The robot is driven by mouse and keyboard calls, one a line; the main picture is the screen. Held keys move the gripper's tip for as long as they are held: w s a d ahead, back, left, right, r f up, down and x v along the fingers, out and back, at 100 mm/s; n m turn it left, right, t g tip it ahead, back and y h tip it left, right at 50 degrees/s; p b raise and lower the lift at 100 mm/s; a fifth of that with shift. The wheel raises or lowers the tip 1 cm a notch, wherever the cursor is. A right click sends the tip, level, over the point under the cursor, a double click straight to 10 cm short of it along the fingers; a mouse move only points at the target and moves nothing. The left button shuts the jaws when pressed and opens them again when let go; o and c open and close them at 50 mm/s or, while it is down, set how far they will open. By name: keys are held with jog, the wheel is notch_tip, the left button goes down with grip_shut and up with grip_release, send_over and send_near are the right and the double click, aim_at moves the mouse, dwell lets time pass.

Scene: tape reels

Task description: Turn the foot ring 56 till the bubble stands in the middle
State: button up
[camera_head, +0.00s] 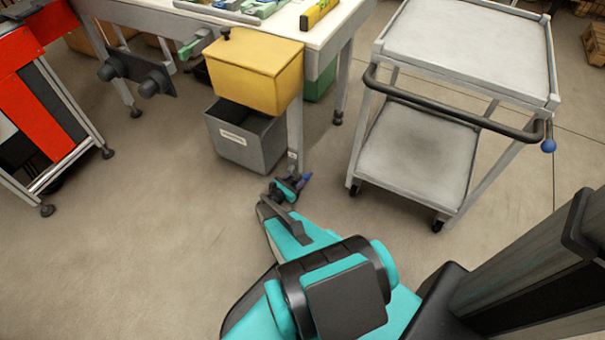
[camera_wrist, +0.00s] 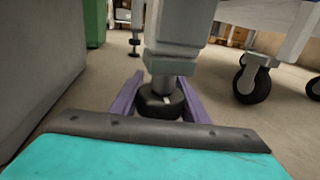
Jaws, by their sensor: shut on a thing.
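My gripper (camera_head: 296,184) is low at the foot of the front leg of the workbench. In the wrist view its two purple fingers (camera_wrist: 160,100) stand on either side of the dark foot ring (camera_wrist: 158,103) and are shut on it. The ring sits under a grey metal foot and the square bench leg (camera_wrist: 182,25). In the head view the ring is hidden by my gripper. A small label (camera_head: 292,155) on the leg is too small to read. A yellow spirit level (camera_head: 318,12) lies on the bench top; its bubble cannot be made out.
A yellow bin (camera_head: 255,75) hangs at the bench front, with a grey crate (camera_head: 245,138) below, left of the leg. A grey trolley (camera_head: 415,150) on castors stands to the right. A red unit (camera_head: 35,90) stands far left. The floor between is clear.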

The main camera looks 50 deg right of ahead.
jog(key=shift+g, duration=0.3)
jog(key=shift+s+f+m+g+b, duration=0.15)
jog(key=shift+m+g+b, duration=0.15)
jog(key=shift+m+g, duration=0.6)
jog(key=m+g+b, duration=0.1)
jog(key=g, duration=0.1)
jog(key=m+g+y+b, duration=0.1)
jog(key=g+b, duration=0.1)
jog(key=shift+s+a+b, duration=0.1)
jog(key=shift+s+b, duration=0.2)
jog(key=shift+s, duration=0.1)
jog(key=m+g+y+b, duration=0.1)
jog(key=b, duration=0.1)
jog(key=m+g+y+b, duration=0.1)
jog(key=m+g+b, duration=0.1)
jog(key=b, duration=0.1)
jog(key=s+m+g+y+b, duration=0.1)
jog(key=g+b, duration=0.1)
jog(key=shift+a+b, duration=0.35)
jog(key=shift+s+a+m+g+y+b, duration=0.1)
jog(key=shift+s+m+g+y+b, duration=0.1)
jog(key=shift+m+g+y+b, duration=0.5)
jog(key=shift+b, duration=0.3)
jog(key=shift+r, duration=0.2)
jog(key=o, duration=1.1)
jog(key=shift+s, duration=0.1)
jog(key=shift+c, duration=0.2)
